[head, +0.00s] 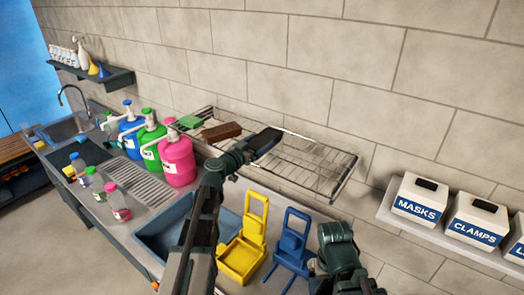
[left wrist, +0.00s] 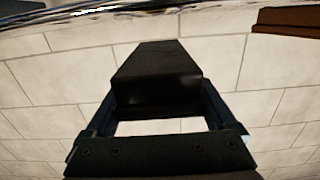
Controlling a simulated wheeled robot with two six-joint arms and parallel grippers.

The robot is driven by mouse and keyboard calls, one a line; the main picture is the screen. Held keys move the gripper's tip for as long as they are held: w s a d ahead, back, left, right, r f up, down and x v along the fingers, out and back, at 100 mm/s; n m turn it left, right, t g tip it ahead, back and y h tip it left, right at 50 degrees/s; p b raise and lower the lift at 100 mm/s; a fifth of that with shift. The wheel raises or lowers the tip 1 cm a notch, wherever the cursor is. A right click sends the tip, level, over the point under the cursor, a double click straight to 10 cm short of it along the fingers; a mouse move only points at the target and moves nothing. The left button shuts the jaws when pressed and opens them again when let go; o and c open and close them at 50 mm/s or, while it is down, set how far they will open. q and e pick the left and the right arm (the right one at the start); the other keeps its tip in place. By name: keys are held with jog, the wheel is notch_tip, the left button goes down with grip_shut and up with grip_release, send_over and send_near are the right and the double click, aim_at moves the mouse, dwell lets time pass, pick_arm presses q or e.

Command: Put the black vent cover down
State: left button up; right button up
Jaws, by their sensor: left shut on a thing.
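The black vent cover (head: 266,141) is a small dark block held in front of the wire rack in the head view. My left gripper (head: 250,148) is shut on it. In the left wrist view the black vent cover (left wrist: 157,75) sits between the two fingers of my left gripper (left wrist: 157,108), with the tiled wall behind it. Whether it touches the rack is hard to tell. My right gripper (head: 336,238) is at the lower right, beside the blue stand; its fingers are not clear.
The wire rack (head: 310,165) on the wall holds a brown block (head: 221,132) and a green piece (head: 190,121) at its left. Its right part looks bare. Below are a yellow stand (head: 243,250), a blue stand (head: 291,245) and a blue basin (head: 160,240). Pump jugs (head: 177,160) stand left.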

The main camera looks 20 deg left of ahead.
pick_arm(q)
jog(key=shift+w+d, duration=0.25)
jog(key=shift+w, duration=0.1)
notch_tip(320, 180, down, 4)
jog(key=b, duration=0.3)
jog(key=shift+w+d+r+b, duration=0.15)
jog(key=shift+r+b, duration=0.05)
jog(key=shift+b, duration=0.1)
jog(key=shift+f, duration=0.25)
jog(key=o, duration=1.5)
jog(key=shift+r, duration=0.1)
jog(key=shift+r, duration=0.1)
